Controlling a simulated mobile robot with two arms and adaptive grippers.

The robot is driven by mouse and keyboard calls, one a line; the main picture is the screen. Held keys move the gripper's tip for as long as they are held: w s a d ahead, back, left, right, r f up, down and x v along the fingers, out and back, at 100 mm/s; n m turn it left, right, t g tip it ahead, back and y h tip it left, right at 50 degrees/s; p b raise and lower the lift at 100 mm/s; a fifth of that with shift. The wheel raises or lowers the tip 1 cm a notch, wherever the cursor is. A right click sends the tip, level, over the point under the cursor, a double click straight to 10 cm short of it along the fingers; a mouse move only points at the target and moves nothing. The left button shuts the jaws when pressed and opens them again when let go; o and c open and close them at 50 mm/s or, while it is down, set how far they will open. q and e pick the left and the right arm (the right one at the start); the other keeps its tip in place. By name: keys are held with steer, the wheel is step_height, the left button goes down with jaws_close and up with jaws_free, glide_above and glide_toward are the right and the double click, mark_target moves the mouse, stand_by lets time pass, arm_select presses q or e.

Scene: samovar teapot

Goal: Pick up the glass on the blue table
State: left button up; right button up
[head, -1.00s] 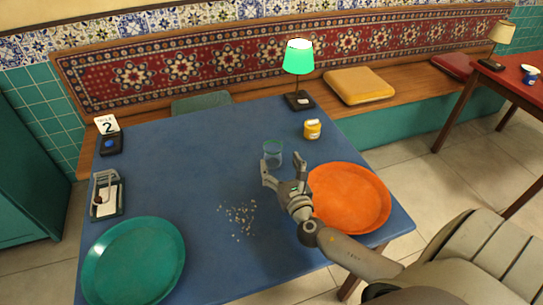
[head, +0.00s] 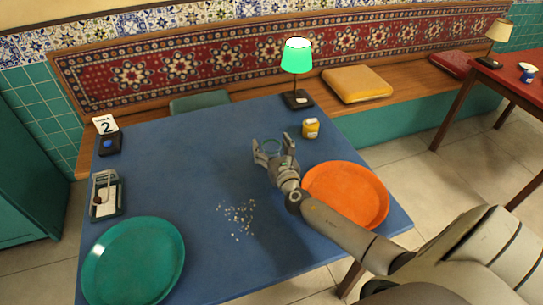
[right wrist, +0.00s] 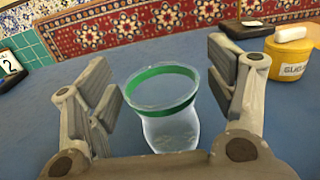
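The glass (right wrist: 168,115) is clear with a green band near its rim and stands upright on the blue table (head: 180,180). In the head view the glass (head: 271,147) shows partly between the fingers of my right gripper (head: 273,147). In the right wrist view my right gripper (right wrist: 170,105) is open, with one finger on each side of the glass. Gaps show between the glass and both fingers. My left gripper is not in view.
A yellow sugar pot (head: 311,128) stands right of the glass, with a green lamp (head: 297,70) behind. An orange tray (head: 350,190) lies close to my right arm. White crumbs (head: 238,217) and a teal tray (head: 135,262) are nearer the front left.

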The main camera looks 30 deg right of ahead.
steer(key=c, duration=1.1)
